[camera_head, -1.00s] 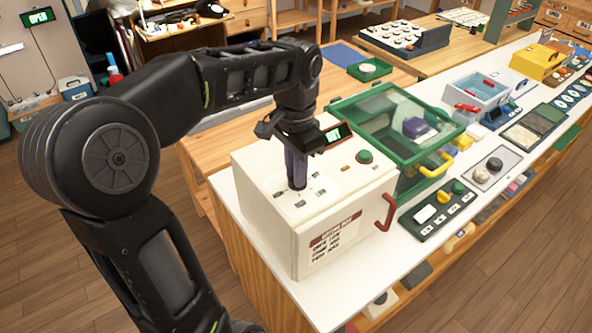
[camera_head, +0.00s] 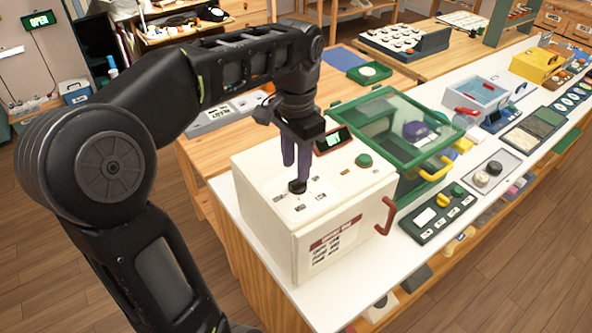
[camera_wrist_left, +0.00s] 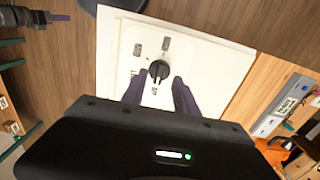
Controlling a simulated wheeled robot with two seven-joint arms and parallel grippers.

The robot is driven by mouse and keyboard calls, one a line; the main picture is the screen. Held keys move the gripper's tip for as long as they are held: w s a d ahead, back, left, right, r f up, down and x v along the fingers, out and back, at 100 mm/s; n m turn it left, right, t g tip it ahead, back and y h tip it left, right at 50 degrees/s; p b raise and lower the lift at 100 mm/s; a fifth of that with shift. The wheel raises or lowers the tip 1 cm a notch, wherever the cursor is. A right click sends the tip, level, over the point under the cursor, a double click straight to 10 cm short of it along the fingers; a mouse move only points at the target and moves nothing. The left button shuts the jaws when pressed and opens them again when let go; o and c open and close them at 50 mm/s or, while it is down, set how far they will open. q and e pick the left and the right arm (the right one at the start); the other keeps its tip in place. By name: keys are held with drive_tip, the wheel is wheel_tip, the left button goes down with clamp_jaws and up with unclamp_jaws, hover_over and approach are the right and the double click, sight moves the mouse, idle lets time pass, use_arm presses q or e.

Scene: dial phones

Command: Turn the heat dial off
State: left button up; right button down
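A white box (camera_head: 335,205) on the counter has a small black dial (camera_head: 297,186) on its top. In the left wrist view the dial (camera_wrist_left: 159,70) sits on a pale plate with several small dark labels around it. I cannot read which label its pointer marks. My left gripper (camera_head: 296,172) points down at the dial, with its dark purple fingers spread apart. In the left wrist view the left gripper's fingers (camera_wrist_left: 159,92) show a gap between them, with the dial just beyond it and no visible grip on it.
The box also carries a small green display (camera_head: 333,139), a green button (camera_head: 364,160) and a red handle (camera_head: 386,215). A green-framed clear case (camera_head: 398,120) stands close behind it. A dial panel (camera_head: 436,215) and other devices line the counter to the right.

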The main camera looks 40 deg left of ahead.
sight(296, 181)
use_arm(q)
wheel_tip(296, 181, up, 4)
drive_tip(key=shift+r+p, duration=0.1)
drive_tip(key=shift+p, duration=1.15)
